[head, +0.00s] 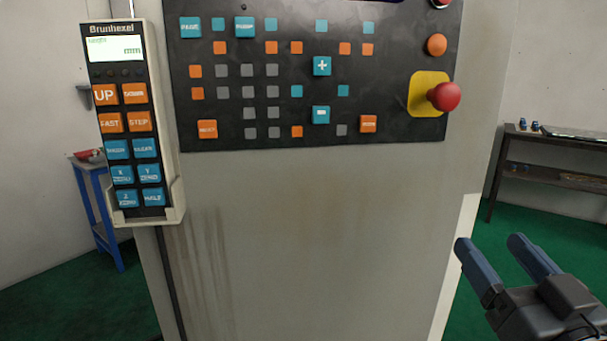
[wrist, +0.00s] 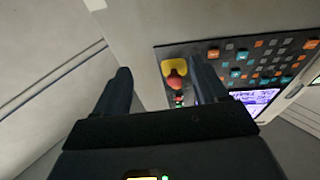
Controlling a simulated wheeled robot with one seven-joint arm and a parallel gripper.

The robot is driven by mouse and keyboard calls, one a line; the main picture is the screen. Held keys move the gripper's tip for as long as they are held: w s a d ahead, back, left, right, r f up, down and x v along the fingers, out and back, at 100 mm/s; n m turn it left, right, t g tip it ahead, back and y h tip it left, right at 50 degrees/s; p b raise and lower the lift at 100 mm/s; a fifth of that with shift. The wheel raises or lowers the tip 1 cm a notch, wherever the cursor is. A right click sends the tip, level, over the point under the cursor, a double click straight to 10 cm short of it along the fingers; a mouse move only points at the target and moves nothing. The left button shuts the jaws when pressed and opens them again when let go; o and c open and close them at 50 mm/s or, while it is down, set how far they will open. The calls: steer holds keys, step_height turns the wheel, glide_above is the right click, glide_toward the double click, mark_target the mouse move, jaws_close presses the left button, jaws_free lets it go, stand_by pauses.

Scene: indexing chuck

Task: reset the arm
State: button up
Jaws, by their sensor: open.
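My gripper (head: 492,258) is at the lower right of the head view, open, with nothing between its two blue-grey fingers. It is in the air to the right of the grey machine cabinet (head: 310,230) and below the level of the control panel (head: 350,130). In the wrist view my gripper (wrist: 158,88) also shows open and empty, with the control panel (wrist: 238,50) beyond its right finger. The red mushroom button (head: 444,96) on its yellow plate is apart from my gripper; it also shows in the wrist view (wrist: 176,79).
A Brunhexel pendant (head: 130,75) sits in a holder at the cabinet's left. A blue stand (head: 95,205) is at the left, and a dark shelf table (head: 555,179) at the right. Green floor (head: 535,235) is open between the cabinet and that table.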

steer(key=s+f+g+h, duration=0.1)
steer(key=s+f+g, duration=0.1)
steer(key=s+f, duration=0.6)
steer(key=s+f+g, duration=0.1)
steer(key=s+f, duration=0.2)
steer(key=s, duration=0.6)
steer(key=s+a+f+g, duration=0.1)
steer(key=s+f, duration=0.2)
steer(key=s, duration=0.6)
steer(key=s+a+f+g, duration=0.1)
steer(key=s+f, duration=0.3)
steer(key=s, duration=0.5)
steer(key=shift+a+m+g, duration=0.25)
steer(key=shift+m+g, duration=0.05)
steer(key=shift+g, duration=0.1)
